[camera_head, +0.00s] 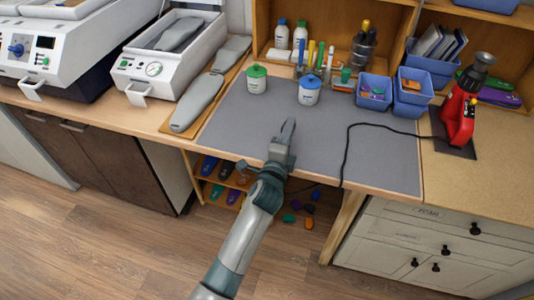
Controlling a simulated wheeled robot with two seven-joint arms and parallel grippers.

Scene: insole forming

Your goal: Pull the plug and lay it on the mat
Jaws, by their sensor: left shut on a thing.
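My left gripper (287,132) reaches in from the bottom over the front part of the grey mat (375,160). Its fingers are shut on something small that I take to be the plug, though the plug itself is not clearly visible. A black cord (346,150) runs from the red heat tool (459,112) across the mat, over the front edge, and goes out of sight behind my left wrist. The tool stands upright on a dark pad at the right. My right gripper is not in view.
A green-capped jar (257,80) and a blue-capped jar (308,91) stand at the mat's back. Blue bins (410,97) are behind to the right. Grey insole forms (197,101) lie on a board at the left. The mat's right half is clear apart from the cord.

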